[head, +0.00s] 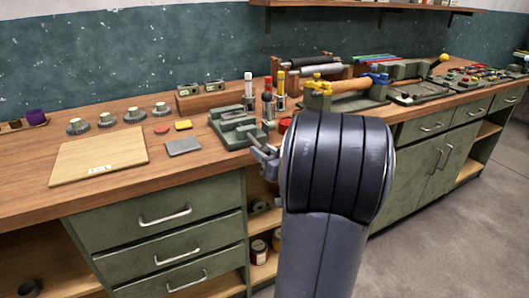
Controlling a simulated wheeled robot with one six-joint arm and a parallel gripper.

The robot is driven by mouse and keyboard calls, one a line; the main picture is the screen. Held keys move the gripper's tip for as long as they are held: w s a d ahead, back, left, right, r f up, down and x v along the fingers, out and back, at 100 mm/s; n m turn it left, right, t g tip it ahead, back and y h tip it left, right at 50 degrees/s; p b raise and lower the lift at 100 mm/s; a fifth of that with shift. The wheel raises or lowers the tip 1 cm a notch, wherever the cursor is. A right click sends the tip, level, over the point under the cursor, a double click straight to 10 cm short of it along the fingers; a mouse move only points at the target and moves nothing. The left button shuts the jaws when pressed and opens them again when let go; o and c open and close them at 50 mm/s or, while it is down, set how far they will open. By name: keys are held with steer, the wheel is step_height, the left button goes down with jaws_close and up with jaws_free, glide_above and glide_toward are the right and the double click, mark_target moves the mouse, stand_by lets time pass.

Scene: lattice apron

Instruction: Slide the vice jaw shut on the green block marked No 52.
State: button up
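A green metal vice-like fixture (232,130) with raised blocks and a slot stands near the bench's front edge, left of my arm. A second green fixture (410,95) with a yellow-knobbed lever sits farther right. I cannot tell which is the task's vice. No marking No 52 is readable, and I cannot pick out the green block from the green metal. My gripper (263,160) shows just in front of the nearer fixture, at the bench edge. My dark arm link hides part of it, and its finger gap is unclear.
A wooden board (99,156) lies at left, with a grey plate (183,147) and a yellow block (183,125) nearby. Upright marker-like tools (268,101) stand behind the nearer fixture. A clamp frame (340,95) with yellow and blue parts is right. Drawers (160,215) front the bench (30,165).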

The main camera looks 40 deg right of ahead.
mark_target(259, 144)
jaws_close()
steer(key=w+b, duration=0.2)
steer(key=shift+d+f+b, duration=0.2)
steer(key=shift+f+b, duration=0.05)
steer(key=shift+b, duration=0.1)
steer(key=shift+w+d+r+b, duration=0.2)
steer(key=shift+w+r+b, duration=0.05)
steer(key=shift+w+b, duration=0.5)
steer(key=shift+o, duration=2.3)
jaws_free()
